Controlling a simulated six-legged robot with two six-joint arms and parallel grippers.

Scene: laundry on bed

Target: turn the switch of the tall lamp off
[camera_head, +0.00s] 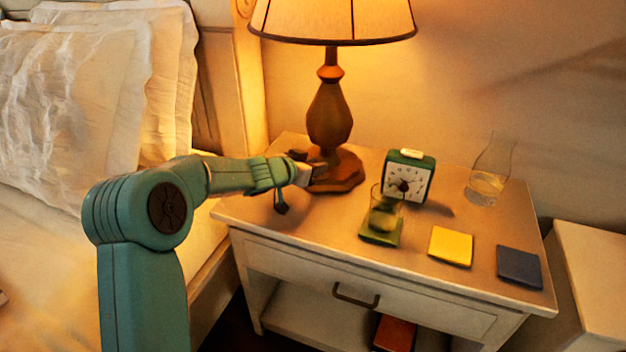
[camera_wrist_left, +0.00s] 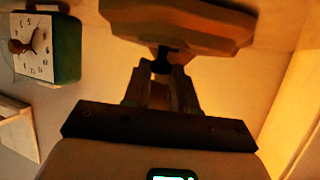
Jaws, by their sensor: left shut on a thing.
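The tall lamp (camera_head: 330,112) stands on the nightstand with its shade (camera_head: 335,20) glowing. My left gripper (camera_head: 312,172) reaches in from the left at the lamp's wooden base (camera_head: 340,175). In the left wrist view the gripper (camera_wrist_left: 162,80) is shut on a small dark switch (camera_wrist_left: 162,62) at the edge of the lamp base (camera_wrist_left: 180,22). The fingers hide most of the switch in the head view. My right gripper is not in view.
On the nightstand (camera_head: 300,225) are a green alarm clock (camera_head: 408,176), a glass on a green coaster (camera_head: 381,234), a yellow coaster (camera_head: 451,246), a blue coaster (camera_head: 519,266) and a glass carafe (camera_head: 487,180). Pillows (camera_head: 75,95) lie on the bed at left.

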